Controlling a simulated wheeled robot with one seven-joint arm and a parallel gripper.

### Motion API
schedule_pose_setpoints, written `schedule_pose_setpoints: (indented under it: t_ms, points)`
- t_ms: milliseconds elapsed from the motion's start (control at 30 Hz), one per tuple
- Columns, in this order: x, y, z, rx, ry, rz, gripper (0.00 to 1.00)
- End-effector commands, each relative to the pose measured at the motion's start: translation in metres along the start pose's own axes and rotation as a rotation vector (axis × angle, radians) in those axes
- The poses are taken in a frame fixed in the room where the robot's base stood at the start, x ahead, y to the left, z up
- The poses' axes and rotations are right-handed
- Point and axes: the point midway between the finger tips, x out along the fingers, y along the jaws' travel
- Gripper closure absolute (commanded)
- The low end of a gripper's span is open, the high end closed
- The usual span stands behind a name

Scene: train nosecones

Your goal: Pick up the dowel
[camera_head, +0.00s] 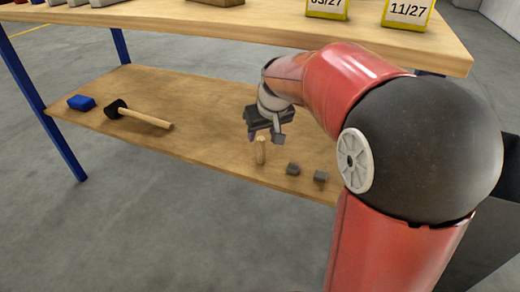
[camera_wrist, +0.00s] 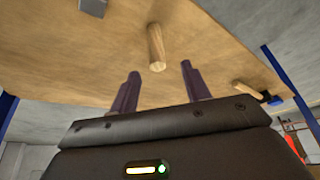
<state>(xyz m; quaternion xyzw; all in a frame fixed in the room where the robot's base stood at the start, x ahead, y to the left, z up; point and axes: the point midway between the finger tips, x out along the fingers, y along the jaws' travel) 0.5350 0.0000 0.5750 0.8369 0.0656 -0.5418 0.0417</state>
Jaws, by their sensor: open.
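The dowel (camera_head: 260,151) is a short light wooden rod on the lower shelf (camera_head: 200,125) of the workbench, just below my gripper (camera_head: 265,136) in the head view. In the wrist view the dowel (camera_wrist: 156,48) lies ahead of the fingertips, roughly between their lines. My gripper (camera_wrist: 160,76) is open, with two dark fingers apart and nothing between them. The dowel appears clear of both fingers.
A mallet (camera_head: 138,115) and a blue block (camera_head: 82,102) lie on the shelf's left. Two small grey blocks (camera_head: 293,169) (camera_head: 320,177) lie right of the dowel. The upper tabletop (camera_head: 230,22) overhangs the shelf, with yellow number signs (camera_head: 407,12). A blue leg (camera_head: 45,100) stands at left.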

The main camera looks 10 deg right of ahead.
Motion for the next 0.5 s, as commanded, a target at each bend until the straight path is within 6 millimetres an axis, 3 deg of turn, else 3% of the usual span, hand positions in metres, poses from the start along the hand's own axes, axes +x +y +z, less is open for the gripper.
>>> schedule_pose_setpoints:
  t_ms: [500]
  points:
    - [0.055,0.004,0.000,-0.001,-0.004,0.000,0.53]
